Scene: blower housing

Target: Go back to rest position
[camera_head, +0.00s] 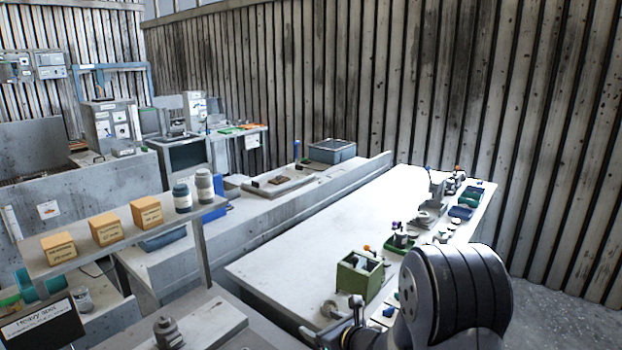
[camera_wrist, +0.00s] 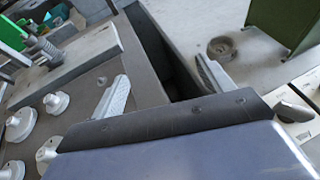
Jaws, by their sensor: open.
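My gripper (camera_wrist: 163,85) is in the wrist view, its two ribbed pale fingers spread wide apart. Nothing is between the fingers except a dark gap beside a grey plate or fixture (camera_wrist: 85,75). In the head view my dark grey arm fills the lower right, in front of the white workbench (camera_head: 290,262). I cannot make out the fingertips there.
A green box (camera_head: 360,275) stands on the workbench near my arm. Its side also shows in the wrist view (camera_wrist: 285,22), near a round grey part (camera_wrist: 222,48). Several metal knobs (camera_wrist: 55,103) sit on the fixture. A shelf holds orange boxes (camera_head: 105,228) at the left.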

